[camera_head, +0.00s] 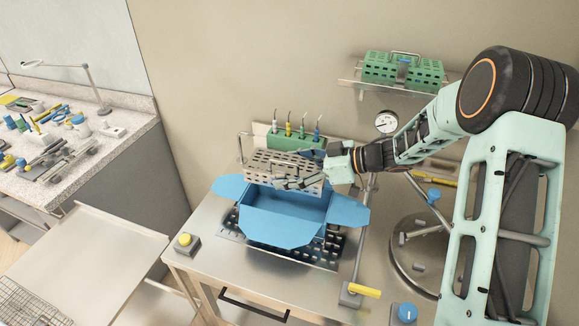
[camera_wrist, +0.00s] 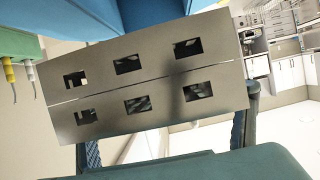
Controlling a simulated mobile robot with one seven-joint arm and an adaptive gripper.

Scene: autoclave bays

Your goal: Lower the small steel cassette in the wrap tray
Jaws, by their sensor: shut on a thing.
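The small steel cassette (camera_head: 283,170), a perforated grey metal box, is held over the back part of the blue wrap tray (camera_head: 290,215) in the head view. My gripper (camera_head: 300,180) is shut on it. In the wrist view the cassette (camera_wrist: 145,75) fills the middle, slightly tilted, with rectangular holes, between my two dark fingers (camera_wrist: 168,135). The wrap tray's blue wrap (camera_wrist: 175,15) shows behind it at the top. In the head view the tray's flaps are spread outward. The cassette hides part of the tray's back edge, and I cannot tell its exact height over the floor.
A green rack (camera_head: 297,140) with several upright tools stands just behind the tray. A green perforated cassette (camera_head: 403,70) sits on a wall shelf. A yellow button box (camera_head: 186,243) and a blue-knobbed box (camera_head: 405,313) flank the tray. A round steel basin (camera_head: 420,255) lies at right.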

